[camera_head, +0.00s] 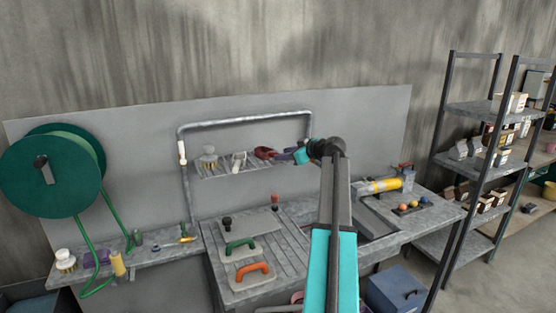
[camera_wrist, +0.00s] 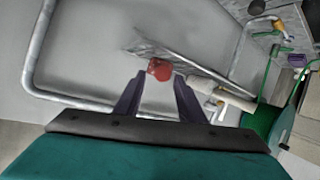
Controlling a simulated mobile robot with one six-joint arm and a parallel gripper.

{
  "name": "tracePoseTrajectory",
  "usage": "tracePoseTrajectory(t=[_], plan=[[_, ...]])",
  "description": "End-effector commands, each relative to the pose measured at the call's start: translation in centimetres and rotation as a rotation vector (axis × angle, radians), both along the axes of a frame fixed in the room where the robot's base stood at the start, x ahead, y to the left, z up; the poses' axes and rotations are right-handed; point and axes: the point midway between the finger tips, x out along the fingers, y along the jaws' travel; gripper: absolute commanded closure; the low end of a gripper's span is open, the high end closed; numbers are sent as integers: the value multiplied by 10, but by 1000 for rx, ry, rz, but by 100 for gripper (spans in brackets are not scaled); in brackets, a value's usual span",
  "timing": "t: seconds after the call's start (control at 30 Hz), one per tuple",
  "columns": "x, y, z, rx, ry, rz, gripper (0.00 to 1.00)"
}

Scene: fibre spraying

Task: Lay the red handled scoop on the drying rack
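The red scoop (camera_head: 264,153) is at the right part of the wire-and-plate drying rack (camera_head: 222,171), level with its shelf. In the wrist view its red part (camera_wrist: 159,69) shows just beyond and between my fingertips. My gripper (camera_head: 286,156) reaches in from the right at shelf height. In the wrist view my gripper's two purple fingers (camera_wrist: 160,84) stand apart, with a gap on each side of the red part. The rest of the scoop is hidden, and I cannot tell whether it fully rests on the shelf.
Below are a green-handled float (camera_head: 240,247) and an orange-handled float (camera_head: 252,270). A green hose reel (camera_head: 45,170) stands at left.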

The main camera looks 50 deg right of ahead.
Motion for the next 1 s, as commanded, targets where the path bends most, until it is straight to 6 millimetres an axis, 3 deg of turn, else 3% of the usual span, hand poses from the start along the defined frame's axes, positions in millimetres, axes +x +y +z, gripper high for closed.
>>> tracePoseTrajectory(t=[0.2,0.4,1.0], plan=[[-35,2,10,-1,0,-1,64],[-57,3,20,0,0,-1,64],[-67,4,26,0,1,1,64]])
